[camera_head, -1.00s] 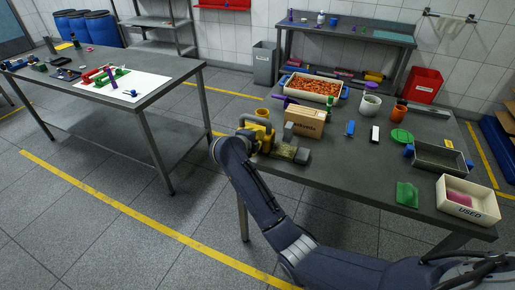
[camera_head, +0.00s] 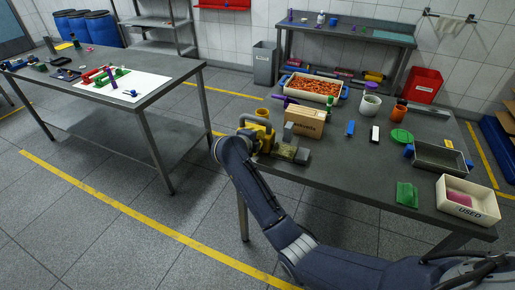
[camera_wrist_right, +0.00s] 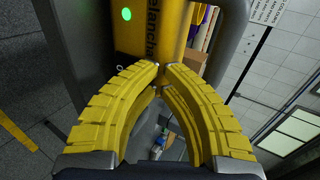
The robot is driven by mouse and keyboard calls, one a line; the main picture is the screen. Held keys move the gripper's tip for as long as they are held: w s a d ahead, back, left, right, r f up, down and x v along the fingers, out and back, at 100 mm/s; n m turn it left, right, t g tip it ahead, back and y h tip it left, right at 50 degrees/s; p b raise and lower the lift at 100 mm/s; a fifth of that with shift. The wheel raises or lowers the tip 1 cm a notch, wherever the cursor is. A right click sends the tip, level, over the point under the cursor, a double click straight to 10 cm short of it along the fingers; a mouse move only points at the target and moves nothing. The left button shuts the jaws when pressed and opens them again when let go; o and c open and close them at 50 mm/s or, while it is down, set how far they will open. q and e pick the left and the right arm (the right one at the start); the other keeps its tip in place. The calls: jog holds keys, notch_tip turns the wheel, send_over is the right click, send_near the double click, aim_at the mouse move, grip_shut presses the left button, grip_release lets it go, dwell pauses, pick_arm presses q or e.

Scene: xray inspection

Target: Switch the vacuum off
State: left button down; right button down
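The vacuum (camera_wrist_right: 150,30) has a yellow body with dark lettering, a lit green light (camera_wrist_right: 126,14) and a grey curved tube beside it. It fills the top of the right wrist view. In the head view, yellow and grey parts stand at the near left corner of the right table (camera_head: 264,134), where the vacuum and my gripper are hard to tell apart. My right gripper (camera_wrist_right: 160,68) has yellow ribbed fingers, tips together with nothing seen between them, just in front of the yellow body. Whether they touch it is unclear. My left gripper is not in view.
A cardboard box (camera_head: 306,122) stands just right of the gripper. Behind it is a tray of orange pieces (camera_head: 313,87). A grey tray (camera_head: 440,159) and a white USED bin (camera_head: 468,200) stand farther right. Floor left of the table is clear.

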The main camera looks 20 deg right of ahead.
jog(key=shift+f, duration=0.25)
jog(key=shift+f, duration=0.15)
jog(key=shift+s+a+f, duration=0.1)
jog(key=shift+s+a, duration=0.3)
jog(key=shift+s, duration=0.05)
jog(key=shift+s+a+r, duration=0.2)
jog(key=shift+s+a, duration=0.75)
jog(key=shift+s, duration=0.2)
jog(key=shift+s+a+r, duration=0.2)
jog(key=shift+s+a, duration=0.7)
jog(key=shift+s, duration=0.2)
